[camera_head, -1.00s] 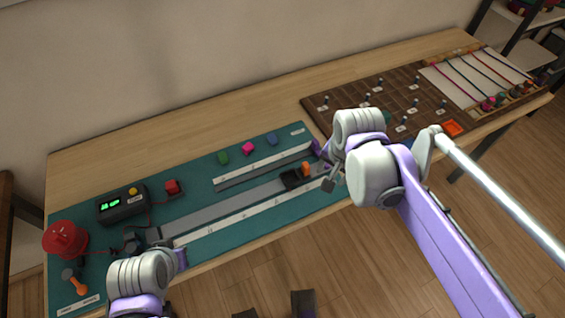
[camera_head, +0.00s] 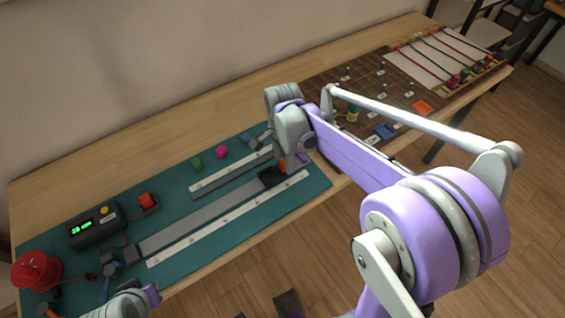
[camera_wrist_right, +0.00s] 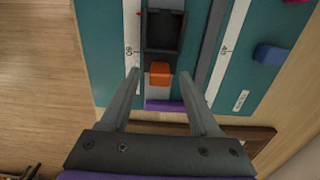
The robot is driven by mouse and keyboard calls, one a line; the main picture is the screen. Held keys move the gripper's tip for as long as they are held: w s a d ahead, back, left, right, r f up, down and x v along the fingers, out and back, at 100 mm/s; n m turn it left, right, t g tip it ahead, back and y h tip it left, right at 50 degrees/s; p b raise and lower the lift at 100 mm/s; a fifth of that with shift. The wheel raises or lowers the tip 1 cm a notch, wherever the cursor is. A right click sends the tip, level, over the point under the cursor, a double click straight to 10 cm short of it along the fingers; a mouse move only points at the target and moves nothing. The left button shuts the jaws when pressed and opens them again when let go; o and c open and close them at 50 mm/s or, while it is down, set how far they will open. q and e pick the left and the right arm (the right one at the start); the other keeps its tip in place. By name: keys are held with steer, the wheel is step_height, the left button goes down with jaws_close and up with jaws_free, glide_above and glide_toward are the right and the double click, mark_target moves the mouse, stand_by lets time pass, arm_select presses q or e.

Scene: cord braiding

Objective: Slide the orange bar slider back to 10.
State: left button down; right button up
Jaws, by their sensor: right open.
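The orange block (camera_wrist_right: 160,74) of the bar slider shows in the right wrist view, on the grey rail beside a black tray-like carriage (camera_wrist_right: 165,25). In the head view only a bit of the orange block (camera_head: 282,163) shows beside my right gripper. My right gripper (camera_wrist_right: 159,76) is open, with one fingertip on each side of the block; I cannot tell whether they touch it. A white scale strip (camera_wrist_right: 132,40) runs along the rail, with a mark that looks like 60. My left gripper (camera_head: 150,293) is at the bottom left, its jaws unclear.
A second strip (camera_head: 232,172) lies behind the rail on the green mat (camera_head: 175,195). Green (camera_head: 196,163), pink (camera_head: 221,152) and blue (camera_head: 245,139) blocks stand behind it. A black display box (camera_head: 95,226) and red object (camera_head: 36,270) are at left, a brown pegboard (camera_head: 365,100) at right.

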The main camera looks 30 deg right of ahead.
steer(key=shift+f, duration=0.95)
steer(key=shift+c, duration=0.3)
jaws_close()
stand_by(0.5)
